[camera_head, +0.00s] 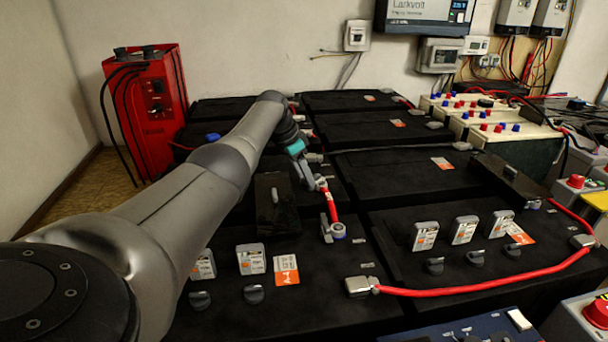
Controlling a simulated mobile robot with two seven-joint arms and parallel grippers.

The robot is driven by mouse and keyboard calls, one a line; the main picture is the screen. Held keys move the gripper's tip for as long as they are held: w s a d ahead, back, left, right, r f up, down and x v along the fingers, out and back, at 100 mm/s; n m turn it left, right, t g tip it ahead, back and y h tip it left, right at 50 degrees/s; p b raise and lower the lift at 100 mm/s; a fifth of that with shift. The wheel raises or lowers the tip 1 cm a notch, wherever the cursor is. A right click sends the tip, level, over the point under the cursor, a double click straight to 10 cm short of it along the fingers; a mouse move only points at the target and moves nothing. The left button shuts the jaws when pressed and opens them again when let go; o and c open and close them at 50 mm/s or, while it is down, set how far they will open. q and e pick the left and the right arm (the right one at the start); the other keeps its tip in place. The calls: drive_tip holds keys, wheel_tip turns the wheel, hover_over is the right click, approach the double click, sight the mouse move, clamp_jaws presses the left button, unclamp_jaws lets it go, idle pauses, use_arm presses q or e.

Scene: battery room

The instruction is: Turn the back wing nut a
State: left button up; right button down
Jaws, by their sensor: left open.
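My left arm reaches in from the lower left over the black batteries. My left gripper (308,165), with a teal band at its wrist, is small and far off; it is open and points down at the back end of a short red cable (331,203). A grey terminal clamp (321,184) shows there, just beside the fingers. I cannot make out a wing nut at that end, and whether the fingers touch anything is unclear. The cable's front end is at another clamp (332,231) with a blue-grey round part. My right gripper is out of view.
Black battery blocks (430,240) fill the middle. A long red cable (480,290) curves across the front right. A red charger (146,110) stands at the back left, and pale batteries (490,130) stand at the back right. An upright black block (275,200) is close to my forearm.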

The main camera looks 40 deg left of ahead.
use_arm(q)
clamp_jaws()
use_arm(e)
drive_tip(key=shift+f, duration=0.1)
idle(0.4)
use_arm(q)
drive_tip(key=shift+b, duration=0.35)
drive_tip(key=m+b, duration=0.1)
drive_tip(key=b, duration=0.2)
drive_tip(key=shift+w+a+h+b, duration=0.1)
drive_tip(key=shift+a+h+b, duration=0.05)
drive_tip(key=shift+h+b, duration=0.2)
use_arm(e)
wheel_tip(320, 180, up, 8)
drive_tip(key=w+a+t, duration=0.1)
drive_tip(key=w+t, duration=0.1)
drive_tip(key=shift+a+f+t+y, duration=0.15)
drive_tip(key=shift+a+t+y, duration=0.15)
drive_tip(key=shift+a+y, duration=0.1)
use_arm(q)
unclamp_jaws()
drive_tip(key=shift+r, duration=0.1)
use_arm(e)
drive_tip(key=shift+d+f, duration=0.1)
